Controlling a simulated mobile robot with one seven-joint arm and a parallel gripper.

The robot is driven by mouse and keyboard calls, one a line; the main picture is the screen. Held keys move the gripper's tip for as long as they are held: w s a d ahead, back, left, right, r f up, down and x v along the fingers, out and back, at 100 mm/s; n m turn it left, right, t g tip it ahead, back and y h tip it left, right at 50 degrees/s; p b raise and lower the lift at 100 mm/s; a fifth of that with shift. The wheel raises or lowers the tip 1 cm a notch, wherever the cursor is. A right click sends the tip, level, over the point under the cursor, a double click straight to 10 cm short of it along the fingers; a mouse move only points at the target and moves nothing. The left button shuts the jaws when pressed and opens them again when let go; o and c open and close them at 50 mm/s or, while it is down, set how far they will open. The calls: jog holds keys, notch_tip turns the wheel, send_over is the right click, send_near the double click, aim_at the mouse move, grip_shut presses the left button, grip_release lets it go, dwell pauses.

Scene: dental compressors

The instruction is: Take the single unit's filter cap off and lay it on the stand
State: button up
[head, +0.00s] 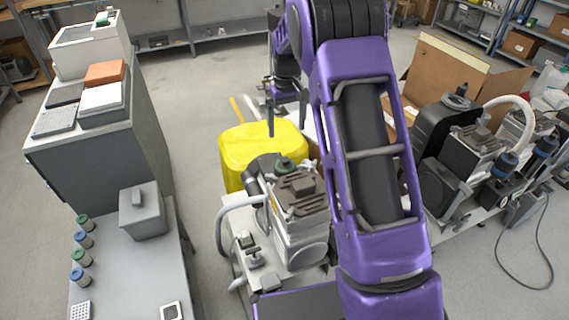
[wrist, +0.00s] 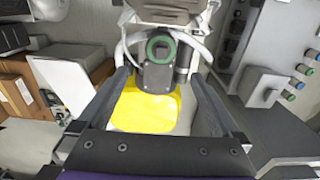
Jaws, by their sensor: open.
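The single unit (head: 298,215) stands in the middle of the head view, partly behind my arm. Its filter cap (head: 285,163), dark with a green ring, sits on top toward the yellow container. In the wrist view, the green-ringed cap (wrist: 160,48) is on the unit, just beyond my fingertips. My gripper (wrist: 158,76) is open and empty, with a finger either side of the view below the cap. In the head view, my gripper (head: 271,118) hangs above the yellow container, apart from the cap. The grey stand (head: 140,275) is at the left.
A yellow container (head: 240,150) stands behind the unit. The stand holds a grey box (head: 143,210) and several green- and blue-topped jars (head: 83,239). A larger compressor (head: 455,150) with blue-topped filters and an open cardboard box (head: 440,70) are at right. The stand's middle has bare room.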

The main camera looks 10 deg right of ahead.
send_over(285, 159)
jog(key=f, duration=0.4)
jog(key=f+b, duration=0.1)
jog(key=f, duration=0.3)
jog(key=shift+s+d, duration=0.15)
jog(key=shift+s, duration=0.05)
jog(key=shift+w+a+f+b, duration=0.1)
jog(key=shift+f+b, duration=0.1)
jog(key=shift+f, duration=1.2)
jog(key=shift+w+a+f+b, duration=0.1)
jog(key=shift+f+b, duration=0.1)
jog(key=shift+f, duration=1.2)
jog(key=c, duration=1.1)
